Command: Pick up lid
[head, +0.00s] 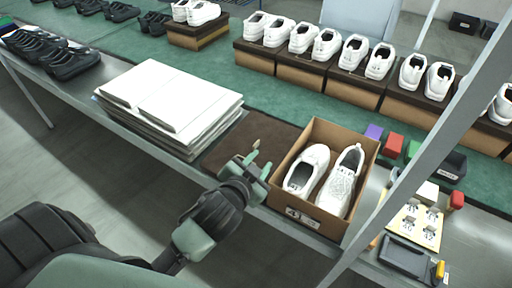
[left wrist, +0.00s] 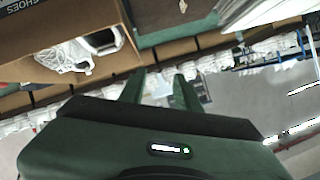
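My left gripper (head: 260,158) is between the stack and the box, above the table's front edge. Its fingers are apart and empty; they also show apart in the left wrist view (left wrist: 160,92). My right gripper is out of view.
Behind runs a green conveyor (head: 270,98) with white shoes on boxes (head: 300,75). Black shoes (head: 70,62) stand at left. A grey post (head: 430,140), coloured blocks (head: 393,144) and small trays (head: 405,258) are at right.

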